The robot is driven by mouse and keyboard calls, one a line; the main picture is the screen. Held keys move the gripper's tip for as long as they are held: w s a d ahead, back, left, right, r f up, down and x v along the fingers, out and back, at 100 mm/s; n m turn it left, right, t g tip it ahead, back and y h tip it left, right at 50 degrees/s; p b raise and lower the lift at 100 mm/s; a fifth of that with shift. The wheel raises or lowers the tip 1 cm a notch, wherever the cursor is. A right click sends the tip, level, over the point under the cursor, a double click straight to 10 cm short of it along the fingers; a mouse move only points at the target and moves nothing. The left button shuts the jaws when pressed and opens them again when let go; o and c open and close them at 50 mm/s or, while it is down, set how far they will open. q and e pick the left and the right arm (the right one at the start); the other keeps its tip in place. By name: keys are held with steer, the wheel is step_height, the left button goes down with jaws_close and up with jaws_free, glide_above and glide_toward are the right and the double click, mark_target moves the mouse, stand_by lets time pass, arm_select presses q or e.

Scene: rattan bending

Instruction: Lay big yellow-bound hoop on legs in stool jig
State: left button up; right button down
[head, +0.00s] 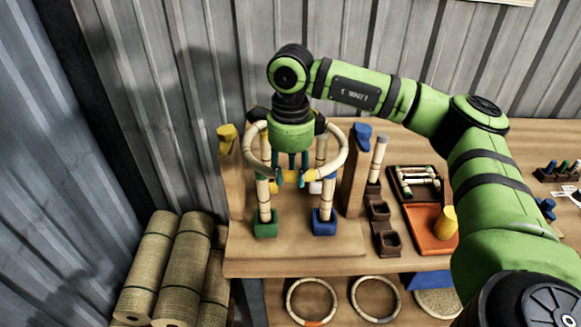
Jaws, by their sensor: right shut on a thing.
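My right gripper (293,180) points down over the stool jig (290,246) and is shut on the big yellow-bound hoop (342,152). The hoop is pale rattan, roughly level, with its yellow binding by the fingertips. Pale legs stand upright in the jig; the front left leg (264,202) sits in a green socket (265,229) and the front right leg (325,200) in a blue socket (324,228). The hoop is at about the height of the leg tops; I cannot tell whether it touches them. My gripper hides part of the back legs. My left gripper is not in view.
Wooden posts flank the jig, with a yellow clamp (226,131) and a blue clamp (361,133). Right of it are dark cups (386,243), an orange tray (424,234) and a dark rack (417,169). Two hoops lie below, one orange-bound (290,301), one plain (396,305). Rolls (150,262) stand left.

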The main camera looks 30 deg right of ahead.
steer(key=c, duration=0.8)
jaws_free()
steer(key=shift+s, duration=0.1)
steer(key=shift+c, duration=0.2)
step_height(320, 180, up, 9)
steer(key=shift+f+b, duration=0.1)
steer(key=shift+b, duration=1)
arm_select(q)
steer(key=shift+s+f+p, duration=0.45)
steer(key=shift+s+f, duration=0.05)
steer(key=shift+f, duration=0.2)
arm_select(e)
steer(key=shift+r, duration=1.65)
